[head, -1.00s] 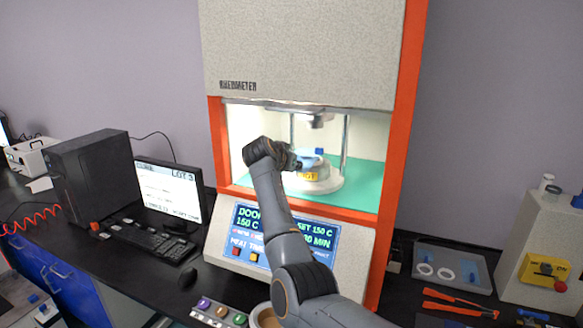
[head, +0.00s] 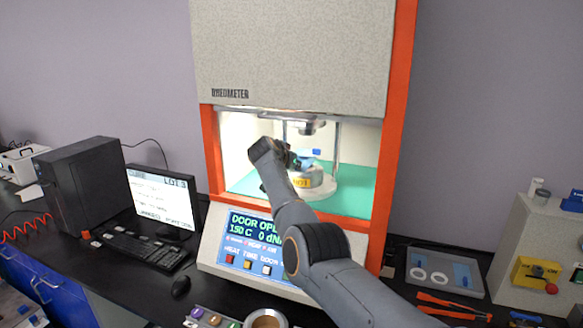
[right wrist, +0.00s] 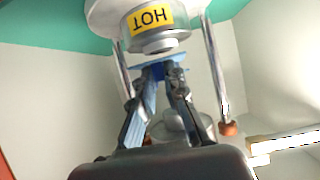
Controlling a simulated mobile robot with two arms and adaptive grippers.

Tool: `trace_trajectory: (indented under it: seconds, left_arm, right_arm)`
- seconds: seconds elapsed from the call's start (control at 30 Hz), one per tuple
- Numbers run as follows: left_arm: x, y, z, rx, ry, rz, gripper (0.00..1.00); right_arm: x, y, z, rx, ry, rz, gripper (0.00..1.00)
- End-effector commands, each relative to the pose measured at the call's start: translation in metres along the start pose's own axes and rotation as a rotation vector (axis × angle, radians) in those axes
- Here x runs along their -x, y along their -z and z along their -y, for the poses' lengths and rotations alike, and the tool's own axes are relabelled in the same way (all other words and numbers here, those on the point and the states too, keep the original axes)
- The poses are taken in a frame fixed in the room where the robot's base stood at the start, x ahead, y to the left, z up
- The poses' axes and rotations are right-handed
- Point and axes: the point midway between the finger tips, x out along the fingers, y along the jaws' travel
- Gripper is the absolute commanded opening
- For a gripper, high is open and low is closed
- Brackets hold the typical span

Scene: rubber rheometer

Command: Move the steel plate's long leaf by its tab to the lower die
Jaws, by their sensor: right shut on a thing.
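The lower die (head: 318,182) is a round pale block with a yellow HOT label, standing inside the open rheometer chamber. It shows upside down in the right wrist view (right wrist: 155,40). My right gripper (right wrist: 162,72) is shut on the blue tab of a thin light-blue leaf (right wrist: 178,61). In the right wrist view the leaf lies right against the die's face in the picture; I cannot tell whether they touch. In the head view my right gripper (head: 291,160) is beside the die and partly hides it. My left gripper is not in view.
The upper die (head: 304,128) hangs above, with steel posts (head: 336,150) beside the dies. The orange frame (head: 388,150) bounds the chamber opening. A monitor and keyboard (head: 145,248) stand left. A grey tray with white rings (head: 445,268) lies right.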

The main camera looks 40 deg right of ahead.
Motion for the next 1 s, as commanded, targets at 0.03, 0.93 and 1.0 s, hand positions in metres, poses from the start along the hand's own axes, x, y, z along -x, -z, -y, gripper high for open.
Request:
trace_trajectory:
  seconds: [0.03, 0.93, 1.0]
  left_arm:
    - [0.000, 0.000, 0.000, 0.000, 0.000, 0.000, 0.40]
    - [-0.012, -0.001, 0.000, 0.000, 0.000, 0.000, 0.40]
    - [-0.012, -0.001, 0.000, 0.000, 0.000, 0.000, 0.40]
  right_arm:
    - [-0.003, 0.002, -0.001, 0.001, -0.002, 0.001, 0.00]
    - [-0.015, -0.014, -0.002, -0.001, 0.000, 0.001, 0.20]
    - [-0.015, -0.014, -0.002, -0.001, 0.000, 0.001, 0.34]
